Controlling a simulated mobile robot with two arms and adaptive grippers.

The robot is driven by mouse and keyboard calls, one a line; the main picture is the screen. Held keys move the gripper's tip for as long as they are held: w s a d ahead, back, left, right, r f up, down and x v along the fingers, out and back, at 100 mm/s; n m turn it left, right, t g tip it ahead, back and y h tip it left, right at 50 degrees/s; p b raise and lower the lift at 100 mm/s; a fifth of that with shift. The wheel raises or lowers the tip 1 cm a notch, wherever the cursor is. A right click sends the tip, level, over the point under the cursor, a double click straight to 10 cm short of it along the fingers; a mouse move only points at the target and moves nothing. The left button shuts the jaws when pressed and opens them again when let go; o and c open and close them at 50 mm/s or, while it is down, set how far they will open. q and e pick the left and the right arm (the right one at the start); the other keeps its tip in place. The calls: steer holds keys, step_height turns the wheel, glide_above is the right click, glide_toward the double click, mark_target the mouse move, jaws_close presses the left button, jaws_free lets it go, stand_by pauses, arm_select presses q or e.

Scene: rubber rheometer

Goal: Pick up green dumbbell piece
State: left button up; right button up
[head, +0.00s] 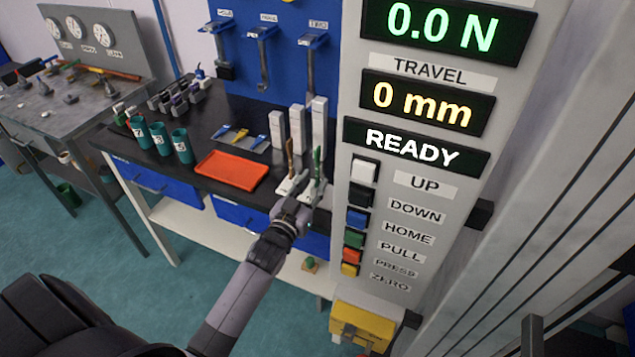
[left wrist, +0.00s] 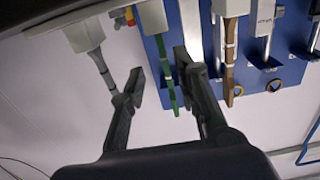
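The green dumbbell piece (head: 317,162) is a thin strip standing upright near the right end of the black bench, in front of white blocks. A similar brown piece (head: 290,158) stands just to its left. My left gripper (head: 303,186) is at the bench's front edge, close to both pieces. In the left wrist view its fingers (left wrist: 158,80) are apart, with the green piece (left wrist: 168,75) between them, nearer the right finger. A gap shows on the left side; I cannot tell whether the right finger touches it. The brown piece (left wrist: 230,60) is outside the fingers. My right gripper is out of view.
A testing machine panel (head: 415,230) with buttons and a READY display stands close on the right. An orange tray (head: 230,171), green cups (head: 182,147) and small tools (head: 240,138) are on the bench. Tools hang on a blue board (head: 285,75) behind.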

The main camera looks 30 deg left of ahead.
mark_target(317, 175)
arm_select(q)
steer(key=w, duration=0.1)
steer(key=w+a+p, duration=0.1)
steer(key=w, duration=0.1)
steer(key=shift+w, duration=0.3)
steer(key=shift+w+d, duration=0.1)
steer(key=shift+w, duration=0.4)
steer(key=shift+c, duration=0.3)
jaws_close()
